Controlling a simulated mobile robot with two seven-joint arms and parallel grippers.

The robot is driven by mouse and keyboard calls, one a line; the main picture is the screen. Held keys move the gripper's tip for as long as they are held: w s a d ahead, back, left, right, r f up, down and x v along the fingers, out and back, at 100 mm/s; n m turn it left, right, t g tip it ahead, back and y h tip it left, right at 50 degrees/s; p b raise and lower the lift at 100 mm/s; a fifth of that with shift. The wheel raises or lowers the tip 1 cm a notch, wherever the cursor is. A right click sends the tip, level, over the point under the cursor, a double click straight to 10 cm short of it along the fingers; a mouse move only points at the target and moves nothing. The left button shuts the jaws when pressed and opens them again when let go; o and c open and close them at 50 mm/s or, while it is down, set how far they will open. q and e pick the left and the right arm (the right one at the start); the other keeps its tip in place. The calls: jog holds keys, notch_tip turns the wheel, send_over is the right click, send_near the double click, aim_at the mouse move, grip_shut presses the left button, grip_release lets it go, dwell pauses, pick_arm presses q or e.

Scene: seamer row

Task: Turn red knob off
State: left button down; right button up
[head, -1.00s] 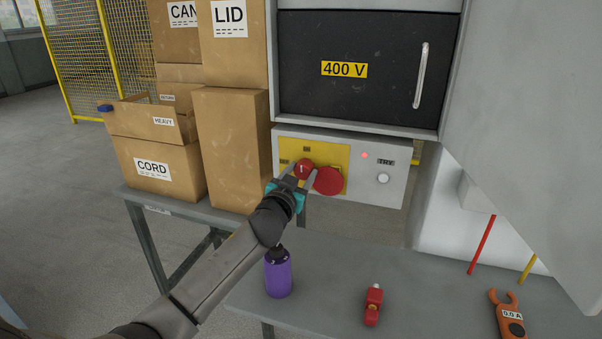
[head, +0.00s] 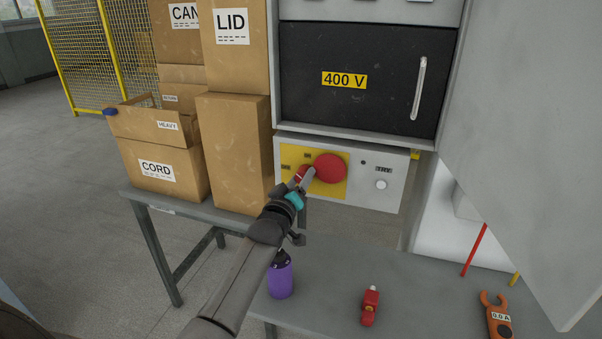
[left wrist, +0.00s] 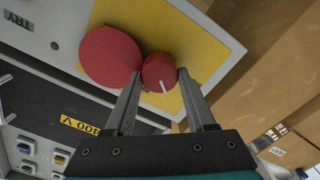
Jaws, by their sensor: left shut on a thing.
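The small red knob (head: 302,172) sits on the yellow plate of the grey control box under the 400 V door. My left gripper (head: 303,178) is shut on the knob, and its fingers hide part of it in the head view. In the left wrist view the knob (left wrist: 159,72) lies between the two fingertips (left wrist: 160,76), and its white line points toward the gripper. A larger red mushroom button (head: 330,168) sits right beside it. The small lamp (head: 363,162) on the box looks dark. My right gripper is not in view.
Cardboard boxes (head: 234,150) stand close on the left of the control box. A large grey panel (head: 535,130) closes off the right.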

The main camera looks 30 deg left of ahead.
pick_arm(q)
jog(key=n+p, duration=0.1)
jog(key=n, duration=0.2)
jog(key=shift+n, duration=0.4)
jog(key=shift+f+n+p, duration=0.1)
jog(key=shift+n+p, duration=0.3)
jog(key=shift+n, duration=1.5)
jog(key=shift+c, duration=1.2)
grip_release()
jog(key=shift+a, duration=0.1)
jog(key=shift+s, duration=0.1)
jog(key=p+v, duration=0.2)
jog(key=v, duration=1.3)
jog(key=shift+f, duration=0.1)
